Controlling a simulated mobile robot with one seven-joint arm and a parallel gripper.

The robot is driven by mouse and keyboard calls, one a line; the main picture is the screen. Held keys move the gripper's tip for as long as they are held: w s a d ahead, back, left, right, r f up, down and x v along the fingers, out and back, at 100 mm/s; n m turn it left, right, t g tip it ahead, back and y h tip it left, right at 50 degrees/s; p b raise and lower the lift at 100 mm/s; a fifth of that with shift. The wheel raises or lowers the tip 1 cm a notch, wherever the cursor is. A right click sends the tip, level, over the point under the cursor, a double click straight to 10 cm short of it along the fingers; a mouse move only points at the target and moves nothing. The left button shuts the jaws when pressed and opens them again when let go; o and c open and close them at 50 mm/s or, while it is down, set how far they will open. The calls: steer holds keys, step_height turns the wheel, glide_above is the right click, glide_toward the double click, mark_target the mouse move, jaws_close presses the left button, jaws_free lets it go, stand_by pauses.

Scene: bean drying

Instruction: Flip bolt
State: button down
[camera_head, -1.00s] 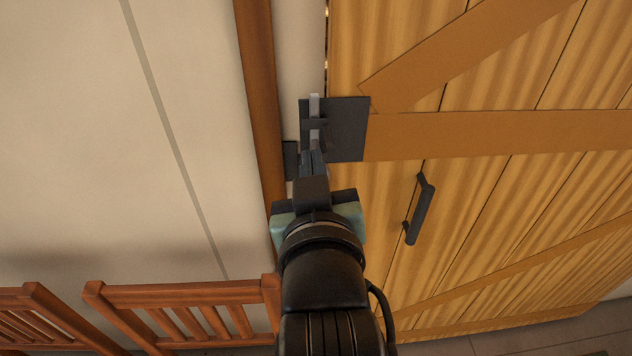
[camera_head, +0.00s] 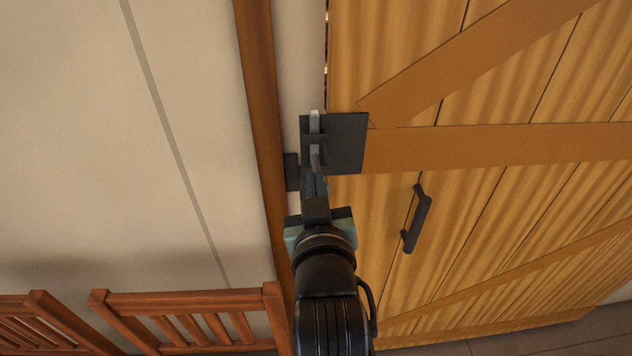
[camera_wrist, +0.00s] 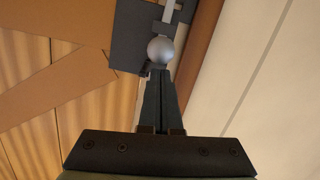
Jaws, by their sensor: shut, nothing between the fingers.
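The bolt (camera_head: 315,123) is a light grey metal bar on a dark mounting plate (camera_head: 347,140) at the left edge of the wooden door. In the wrist view its round silver knob (camera_wrist: 161,49) shows just beyond my fingertips. My gripper (camera_head: 312,172) is shut and empty, its fingers pointing up at the bolt. In the wrist view the fingertips (camera_wrist: 160,72) are at the knob's lower edge; I cannot tell whether they touch it. A small dark catch plate (camera_head: 291,172) sits on the door frame, left of my fingers.
The plank door (camera_head: 480,220) with diagonal braces fills the right side and has a dark handle (camera_head: 416,218). A brown frame post (camera_head: 262,110) and pale wall (camera_head: 90,130) are at left. Wooden chairs (camera_head: 190,302) stand at the lower left.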

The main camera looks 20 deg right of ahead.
step_height(320, 180, down, 5)
steer(key=b, duration=0.3)
steer(key=s+a+r+p, duration=0.1)
steer(key=s+a+r, duration=0.2)
steer(key=s, duration=0.6)
step_height(320, 180, up, 3)
steer(key=shift+s+f, duration=0.15)
steer(key=shift+s, duration=0.2)
stand_by(0.4)
